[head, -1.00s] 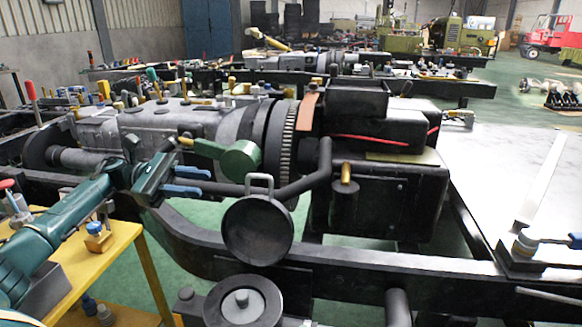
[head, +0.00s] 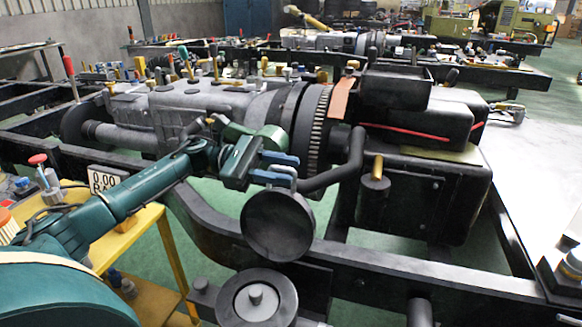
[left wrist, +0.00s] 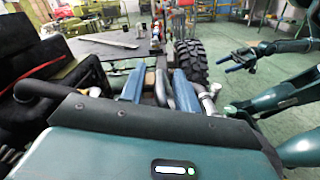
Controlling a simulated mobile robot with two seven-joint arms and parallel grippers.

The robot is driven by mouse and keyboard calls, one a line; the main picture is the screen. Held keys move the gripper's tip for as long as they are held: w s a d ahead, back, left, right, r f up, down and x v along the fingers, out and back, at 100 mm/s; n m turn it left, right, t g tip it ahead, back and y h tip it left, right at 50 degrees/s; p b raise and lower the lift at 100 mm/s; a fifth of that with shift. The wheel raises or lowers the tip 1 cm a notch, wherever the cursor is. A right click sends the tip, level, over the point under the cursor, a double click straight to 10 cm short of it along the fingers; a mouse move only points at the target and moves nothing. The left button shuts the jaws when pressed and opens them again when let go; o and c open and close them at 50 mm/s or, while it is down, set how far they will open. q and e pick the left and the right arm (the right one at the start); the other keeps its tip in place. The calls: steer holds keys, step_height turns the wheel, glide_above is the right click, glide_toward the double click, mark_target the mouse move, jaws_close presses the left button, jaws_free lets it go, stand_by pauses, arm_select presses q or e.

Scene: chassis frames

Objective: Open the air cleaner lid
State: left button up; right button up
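The air cleaner lid (head: 278,226) is a round dark disc facing my head camera, with a grey loop handle at its top. My left gripper (head: 278,168) is at this handle, its blue fingers pointing right. The fingers look apart, one above the other, with part of the handle hidden behind or between them. In the left wrist view the two blue fingers of the left gripper (left wrist: 158,86) are spread with grey bars showing between them. My right gripper (left wrist: 236,60) shows only in the left wrist view, at right, with its blue fingers apart and empty.
A thick black pipe (head: 335,178) bends close to the right of the left gripper. A dark round canister (head: 256,300) stands below the lid. The black chassis rail (head: 400,266) runs behind. A yellow table (head: 125,236) stands at left. Green floor shows between.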

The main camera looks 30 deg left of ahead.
arm_select(q)
steer(key=shift+x, duration=1.05)
steer(key=c, duration=0.6)
steer(key=shift+a+r, duration=0.1)
jaws_close()
